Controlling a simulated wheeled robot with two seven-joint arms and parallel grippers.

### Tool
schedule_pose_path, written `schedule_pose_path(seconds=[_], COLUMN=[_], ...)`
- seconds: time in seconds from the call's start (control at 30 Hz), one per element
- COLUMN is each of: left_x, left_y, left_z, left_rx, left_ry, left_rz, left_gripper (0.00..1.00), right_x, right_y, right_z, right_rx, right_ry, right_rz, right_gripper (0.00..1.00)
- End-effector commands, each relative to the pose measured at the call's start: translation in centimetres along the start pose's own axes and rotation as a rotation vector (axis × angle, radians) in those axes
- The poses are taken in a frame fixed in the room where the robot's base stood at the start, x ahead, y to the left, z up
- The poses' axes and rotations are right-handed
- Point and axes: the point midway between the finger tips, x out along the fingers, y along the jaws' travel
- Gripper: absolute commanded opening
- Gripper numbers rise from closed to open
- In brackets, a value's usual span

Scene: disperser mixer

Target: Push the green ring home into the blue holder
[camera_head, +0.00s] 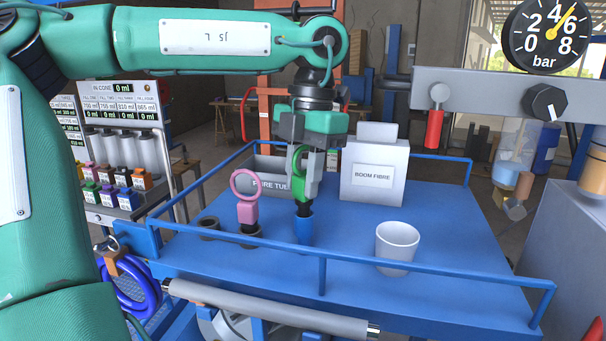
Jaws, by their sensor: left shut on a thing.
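The green ring (299,183) is upright above the blue tray's deck, with a dark lower end. My left gripper (304,178) points down from above and is shut on the green ring, with a pale finger beside it. The blue holder (304,230) stands on the deck directly below. The dark end of the green ring meets the holder's top; how deep it sits inside I cannot tell. My right gripper is not in view.
A pink ring (247,212) stands in a dark holder to the left, near another dark holder (209,226). A white cup (397,250) stands right. Behind are a white box (374,172) and a grey bin (266,183). A blue rail (400,274) edges the tray.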

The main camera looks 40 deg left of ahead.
Motion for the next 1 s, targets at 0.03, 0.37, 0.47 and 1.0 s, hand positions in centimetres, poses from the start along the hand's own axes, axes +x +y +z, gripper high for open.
schedule_pose_path(seconds=[0.03,0.37,0.47,1.0], left_x=[0.2,1.0,1.3,1.9], left_y=[0.0,0.0,0.0,0.0], left_z=[0.0,0.2,0.2,0.3], left_rx=[0.000,0.000,0.000,0.000], left_ry=[0.000,-0.001,-0.001,0.000], left_rz=[0.000,0.000,0.000,0.000], left_gripper=[0.03,0.03,0.03,0.52], right_x=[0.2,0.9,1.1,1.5], right_y=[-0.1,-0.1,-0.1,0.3], right_z=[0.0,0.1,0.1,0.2], right_rx=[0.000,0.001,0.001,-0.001], right_ry=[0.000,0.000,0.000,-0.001], right_rz=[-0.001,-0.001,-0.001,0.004], right_gripper=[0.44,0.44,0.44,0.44])
